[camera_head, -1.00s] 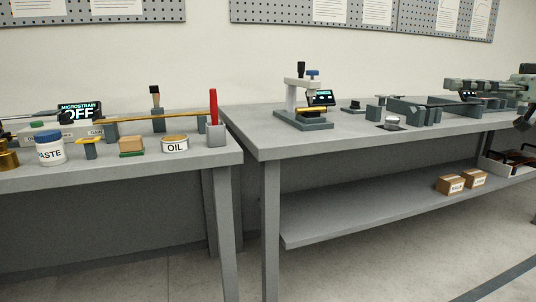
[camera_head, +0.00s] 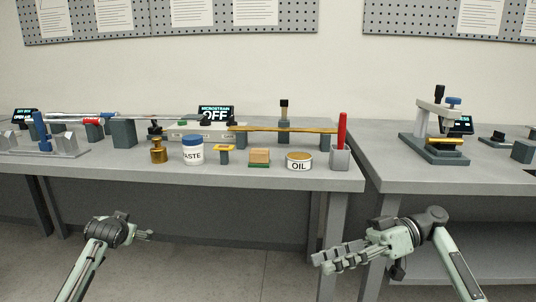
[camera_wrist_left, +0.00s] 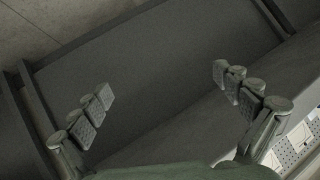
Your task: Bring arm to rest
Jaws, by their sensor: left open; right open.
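My left gripper (camera_head: 146,235) is low at the left in the head view, in front of the left bench (camera_head: 230,178) and below its top. In the left wrist view its fingers are spread wide with nothing between them (camera_wrist_left: 165,86). My right gripper (camera_head: 322,262) is in front of the gap between the two benches, below the bench tops. Its fingers point left, and I see nothing held in them. Both grippers are apart from the benches in the picture.
The left bench holds a paste jar (camera_head: 193,151), an oil tin (camera_head: 299,161), a brass weight (camera_head: 158,151), a red-handled tool (camera_head: 342,131) and a microstrain display (camera_head: 216,114). A press-like device (camera_head: 437,132) stands on the right bench (camera_head: 395,180). Open floor (camera_head: 200,265) lies between my arms.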

